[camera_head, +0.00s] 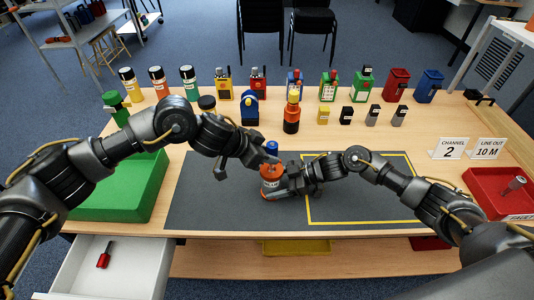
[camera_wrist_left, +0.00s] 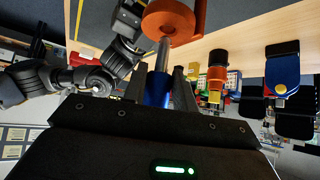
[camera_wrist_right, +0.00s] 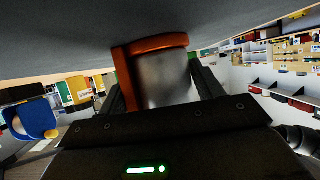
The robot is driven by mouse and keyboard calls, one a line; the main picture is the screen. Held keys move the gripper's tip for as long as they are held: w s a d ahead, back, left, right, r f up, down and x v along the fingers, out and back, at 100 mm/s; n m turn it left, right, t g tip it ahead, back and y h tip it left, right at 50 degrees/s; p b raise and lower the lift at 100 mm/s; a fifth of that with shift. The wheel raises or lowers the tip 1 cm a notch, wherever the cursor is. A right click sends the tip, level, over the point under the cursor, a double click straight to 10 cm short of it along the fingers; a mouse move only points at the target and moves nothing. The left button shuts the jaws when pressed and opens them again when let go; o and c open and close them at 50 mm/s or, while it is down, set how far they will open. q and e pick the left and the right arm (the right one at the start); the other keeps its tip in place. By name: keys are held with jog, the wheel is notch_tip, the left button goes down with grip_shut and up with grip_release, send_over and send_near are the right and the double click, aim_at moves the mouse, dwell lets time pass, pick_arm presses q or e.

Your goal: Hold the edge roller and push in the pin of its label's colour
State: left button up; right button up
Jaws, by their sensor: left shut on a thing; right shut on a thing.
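The edge roller (camera_head: 270,183), an orange body with a small white label, is over the dark mat. It is at the right gripper's fingers. My right gripper (camera_head: 285,186) is shut on it; the right wrist view shows its orange flange and grey drum (camera_wrist_right: 165,78) between the fingers. My left gripper (camera_head: 262,156), just above, is shut on a pin with a blue handle (camera_wrist_left: 157,89). The pin's grey shaft (camera_wrist_left: 163,53) points at the orange roller end (camera_wrist_left: 172,22) and meets it in the picture. I cannot tell how deep it sits. The label's colour is too small to tell.
A dark mat (camera_head: 210,200) with a yellow outline lies in the middle. Radios, boxes and bottles line the back. A green tray (camera_head: 140,195) is at left, a red tray (camera_head: 485,203) at right. An open drawer (camera_head: 130,270) holds a red item (camera_head: 104,255). Signs (camera_head: 448,149) stand at right.

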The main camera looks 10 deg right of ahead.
aim_at(270, 167)
pick_arm(q)
jog(key=shift+f, duration=2.3)
jog(key=o, duration=1)
jog(key=shift+o, duration=0.2)
jog(key=shift+s+a, duration=0.1)
jog(key=v, duration=1.2)
pick_arm(e)
jog(key=o, duration=1.1)
jog(key=shift+o, duration=0.2)
